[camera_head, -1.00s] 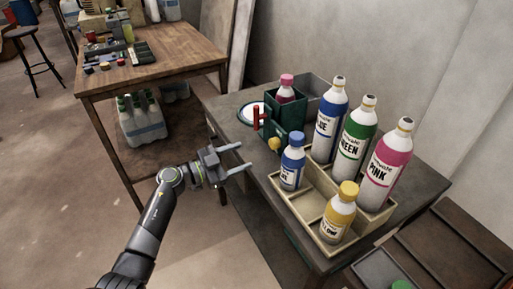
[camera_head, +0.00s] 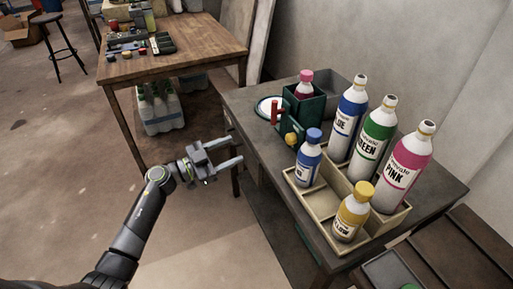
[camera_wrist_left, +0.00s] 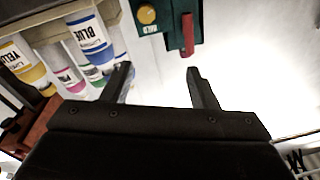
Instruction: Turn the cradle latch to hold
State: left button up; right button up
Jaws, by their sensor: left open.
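The dark green cradle (camera_head: 305,106) stands at the back of the grey table and holds a pink-capped bottle (camera_head: 305,84). On its front are a red upright handle (camera_head: 275,112) and a yellow knob (camera_head: 291,139). I cannot tell which of these is the latch. The left wrist view shows the red handle (camera_wrist_left: 187,34), the yellow knob (camera_wrist_left: 147,14) and a small white-lettered label beside the knob. My left gripper (camera_head: 236,149) is open and empty, off the table's left edge, apart from the cradle. My right gripper is not in view.
A beige divided crate (camera_head: 334,238) at the front holds a small blue bottle (camera_head: 309,158) and a yellow bottle (camera_head: 353,212). Tall blue, green and pink bottles stand behind. A wooden table (camera_head: 185,66) stands behind.

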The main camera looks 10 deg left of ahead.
pick_arm(q)
jog(key=w+a+r+n+t+y+p, duration=0.2)
jog(key=a+r+n+t+y, duration=0.2)
jog(key=r+n+t, duration=0.5)
jog(key=n+g+y+p, duration=0.2)
jog(key=n+g+p, duration=0.5)
jog(key=n, duration=1.6)
send_near(288, 140)
jog(key=w+d+b, duration=0.1)
jog(key=w, duration=0.1)
jog(key=w+d+g+b, duration=0.1)
jog(key=w, duration=0.1)
jog(key=w+d+g+b, duration=0.1)
jog(key=w+b, duration=0.1)
jog(key=shift+w+d+f, duration=0.1)
jog(key=shift+d+f, duration=0.15)
jog(key=shift+w+d+f, duration=0.1)
jog(key=shift+w+d, duration=0.3)
jog(key=shift+w, duration=0.1)
jog(key=shift+w+d, duration=0.1)
jog(key=shift+w, duration=0.1)
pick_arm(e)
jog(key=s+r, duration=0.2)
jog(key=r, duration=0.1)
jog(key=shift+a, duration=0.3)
